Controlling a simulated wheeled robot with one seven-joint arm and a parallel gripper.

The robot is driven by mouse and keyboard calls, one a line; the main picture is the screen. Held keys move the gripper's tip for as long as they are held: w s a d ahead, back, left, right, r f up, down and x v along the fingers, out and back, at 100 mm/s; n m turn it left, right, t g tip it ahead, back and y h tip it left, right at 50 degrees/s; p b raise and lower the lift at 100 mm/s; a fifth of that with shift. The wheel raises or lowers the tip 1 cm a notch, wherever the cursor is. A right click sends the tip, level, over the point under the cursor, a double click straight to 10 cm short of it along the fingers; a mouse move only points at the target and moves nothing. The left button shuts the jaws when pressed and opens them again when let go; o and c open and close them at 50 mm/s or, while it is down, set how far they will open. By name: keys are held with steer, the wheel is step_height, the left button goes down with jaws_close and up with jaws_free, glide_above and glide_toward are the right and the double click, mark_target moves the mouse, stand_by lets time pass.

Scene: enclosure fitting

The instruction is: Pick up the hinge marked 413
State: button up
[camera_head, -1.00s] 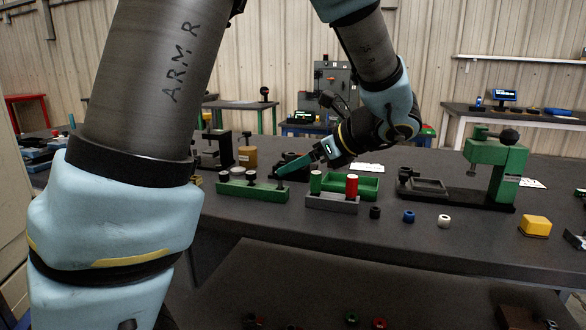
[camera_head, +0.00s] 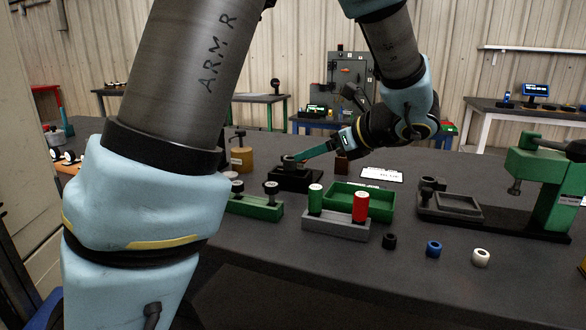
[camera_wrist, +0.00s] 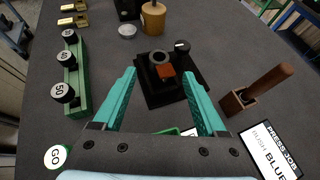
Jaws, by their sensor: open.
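My gripper (camera_wrist: 159,74) is open and empty. In the wrist view its two teal fingers reach toward a black fixture (camera_wrist: 185,95), which holds a dark ring and an orange-brown block between the fingertips. In the head view my gripper (camera_head: 302,156) is just above or beside this fixture (camera_head: 290,182); I cannot tell whether it touches. Small brass pieces (camera_wrist: 70,21) lie at the far left in the wrist view; they may be hinges, but no marking is legible. I cannot make out the number 413 anywhere.
A green rack (camera_wrist: 72,90) with numbered black knobs stands left of the fingers. A wooden-handled tool (camera_wrist: 262,88) stands right, beside a job card (camera_wrist: 270,150). A mustard canister (camera_wrist: 153,20) is behind. The grey rack (camera_head: 340,228) and green press (camera_head: 540,180) stand further right.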

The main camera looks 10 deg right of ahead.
mark_target(291, 161)
steer(key=x, duration=0.8)
steer(key=shift+a+f, duration=0.1)
steer(key=shift+a, duration=0.1)
steer(key=shift+c, duration=0.3)
jaws_close()
